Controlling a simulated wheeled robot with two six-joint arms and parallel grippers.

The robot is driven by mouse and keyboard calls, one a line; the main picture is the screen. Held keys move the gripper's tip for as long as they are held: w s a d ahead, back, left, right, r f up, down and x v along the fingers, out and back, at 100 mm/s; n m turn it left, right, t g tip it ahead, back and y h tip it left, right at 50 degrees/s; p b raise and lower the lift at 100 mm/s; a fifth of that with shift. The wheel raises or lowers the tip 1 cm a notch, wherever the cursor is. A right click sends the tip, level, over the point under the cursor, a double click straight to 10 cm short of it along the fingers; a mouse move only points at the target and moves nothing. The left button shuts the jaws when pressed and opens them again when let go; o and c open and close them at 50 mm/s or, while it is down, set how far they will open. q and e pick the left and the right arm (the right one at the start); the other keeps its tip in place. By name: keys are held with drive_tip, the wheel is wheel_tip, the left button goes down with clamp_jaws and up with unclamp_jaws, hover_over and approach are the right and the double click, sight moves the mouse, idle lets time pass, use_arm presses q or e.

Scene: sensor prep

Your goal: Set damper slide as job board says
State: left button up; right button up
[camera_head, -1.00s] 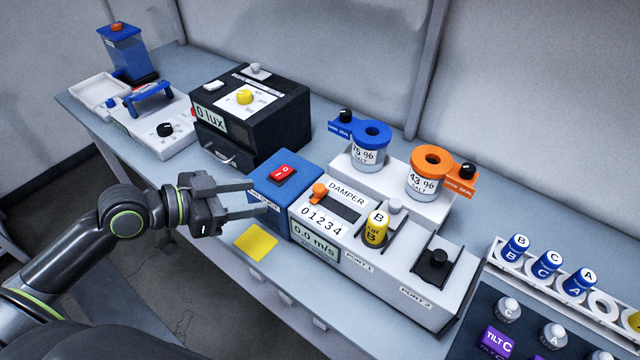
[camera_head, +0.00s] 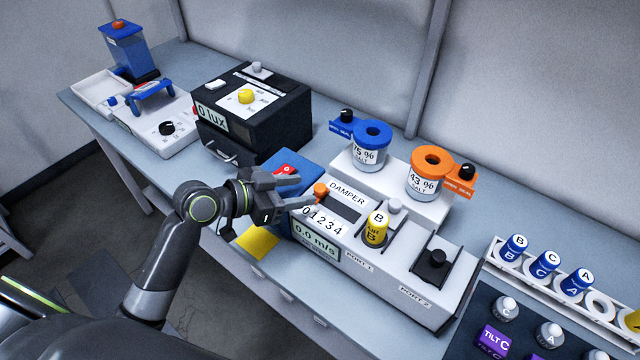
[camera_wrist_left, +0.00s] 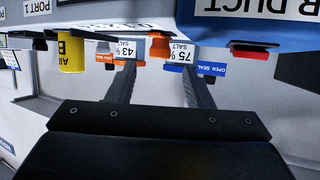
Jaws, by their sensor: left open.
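The damper slide is an orange knob (camera_head: 320,190) at the left end of a dark slot (camera_head: 342,207), beside the 0 of the scale 0 to 4. It sits on the white panel marked DAMPER. The display (camera_head: 317,240) below reads 0.0 m/s. My left gripper (camera_head: 306,191) is open, its fingers pointing at the knob from the left. In the left wrist view, which is upside down, the knob (camera_wrist_left: 159,46) shows between the two fingers (camera_wrist_left: 158,70), just beyond them. I cannot tell whether they touch it. No job board is readable. My right gripper is out of view.
A blue box with a red switch (camera_head: 286,170) adjoins the panel, partly behind my gripper. Salt jars (camera_head: 370,150) stand behind.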

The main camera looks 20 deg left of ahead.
sight(319, 188)
use_arm(q)
drive_tip(key=shift+p+x, duration=0.55)
drive_tip(key=shift+x, duration=2.55)
clamp_jaws()
